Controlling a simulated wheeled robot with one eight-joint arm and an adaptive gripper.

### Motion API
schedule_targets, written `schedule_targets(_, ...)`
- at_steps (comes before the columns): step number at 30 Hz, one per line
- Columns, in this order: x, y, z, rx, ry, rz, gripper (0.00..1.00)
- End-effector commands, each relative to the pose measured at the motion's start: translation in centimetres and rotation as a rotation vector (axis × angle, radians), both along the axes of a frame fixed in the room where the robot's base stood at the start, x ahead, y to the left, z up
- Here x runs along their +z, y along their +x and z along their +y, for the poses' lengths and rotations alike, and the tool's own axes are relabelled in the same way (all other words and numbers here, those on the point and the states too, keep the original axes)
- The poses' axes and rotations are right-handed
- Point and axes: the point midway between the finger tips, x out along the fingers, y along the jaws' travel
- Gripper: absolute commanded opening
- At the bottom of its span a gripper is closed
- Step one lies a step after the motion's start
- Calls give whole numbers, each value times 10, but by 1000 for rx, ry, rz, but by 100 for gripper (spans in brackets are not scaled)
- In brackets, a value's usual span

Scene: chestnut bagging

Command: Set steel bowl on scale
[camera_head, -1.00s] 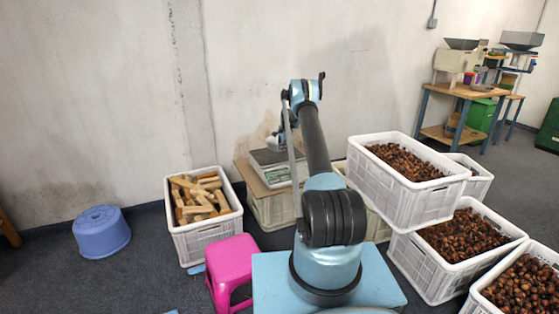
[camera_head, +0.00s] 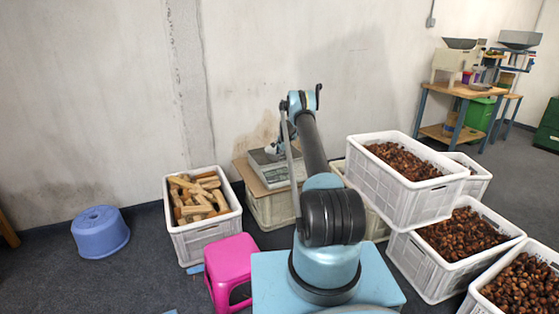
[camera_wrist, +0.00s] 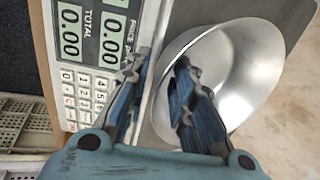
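The steel bowl (camera_wrist: 240,75) is shiny and round, in the right half of the wrist view, over the scale's metal plate (camera_wrist: 292,12). It appears to rest there, though its underside is hidden. My gripper (camera_wrist: 161,60) has its fingers apart at the bowl's near left rim, the right finger inside the bowl and the left one outside. The scale (camera_wrist: 85,85) shows its keypad and displays reading 0.00. In the head view the scale (camera_head: 268,172) stands by the wall with my gripper (camera_head: 274,150) over it; the bowl is not clearly visible there.
The scale stands on a board over a crate (camera_head: 270,208). Stacked chestnut crates (camera_head: 405,200) stand at the right.

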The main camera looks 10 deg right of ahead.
Motion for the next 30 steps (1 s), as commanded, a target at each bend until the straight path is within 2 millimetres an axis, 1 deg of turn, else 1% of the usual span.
schedule_targets(9, 1, 0, 0, 0, 0, 0, 26)
schedule_targets(14, 10, -2, 0, 0, 0, 0, 26)
schedule_targets(20, 34, -10, -3, 0, 0, 0, 26)
schedule_targets(30, 85, -26, -9, 0, 0, 0, 26)
